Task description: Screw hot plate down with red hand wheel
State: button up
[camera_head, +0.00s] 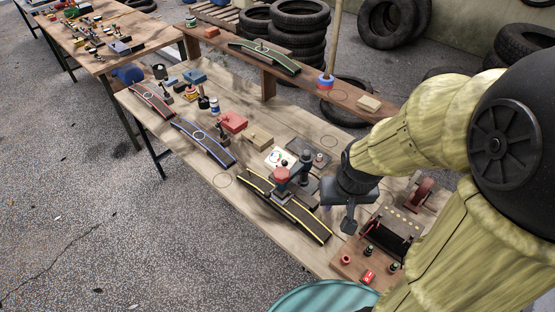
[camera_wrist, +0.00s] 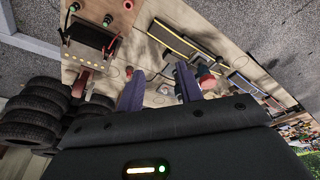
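The red hand wheel (camera_head: 281,174) sits on top of a dark clamp arm, above the long dark strip with yellow edges (camera_head: 300,219). A small grey block (camera_head: 281,194) below the wheel, on the strip, looks like the hot plate; the gap between them is too small to judge. My gripper (camera_head: 349,222) hangs to the right of the wheel, apart from it. In the wrist view the dark purple fingers (camera_wrist: 159,84) are spread with nothing between them. The red wheel (camera_wrist: 204,78) shows beyond the right finger, partly hidden by it.
A wooden board with a black panel (camera_head: 389,237) and knobs lies at the table's near right. Strips with blue edges (camera_head: 204,144) and red edges (camera_head: 152,101) lie further left. A red block (camera_head: 233,121) stands behind. A raised shelf (camera_head: 340,90) borders the back; tires (camera_head: 300,40) are beyond.

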jog(key=shift+w+a, duration=0.15)
jog(key=shift+w, duration=0.3)
jog(key=shift+o, duration=0.6)
jog(key=shift+s+a, duration=0.1)
jog(key=shift+s, duration=0.2)
jog(key=o, duration=0.4)
jog(key=shift+s+f, duration=0.1)
jog(key=shift+s, duration=0.15)
jog(key=shift+c, duration=0.2)
jog(key=shift+o, duration=1.4)
notch_tip(320, 180, down, 9)
jog(key=n+g+y+b, duration=0.2)
jog(key=b, duration=0.6)
jog(key=shift+a+f+g, duration=0.15)
jog(key=shift+a+g, duration=0.1)
jog(key=shift+g, duration=0.05)
jog(key=w+a+f+n+t+y+b, duration=0.25)
jog(key=w+f+n+y+b, duration=0.7)
jog(key=b, duration=0.65)
jog(key=w+d+r+n+t+y+b, duration=0.1)
jog(key=w+d+r+t+y+b, duration=0.2)
jog(key=w+d+t+y+b, duration=0.2)
jog(key=shift+w+d+n, duration=0.35)
jog(key=shift+w+d, duration=0.1)
jog(key=shift+w, duration=0.25)
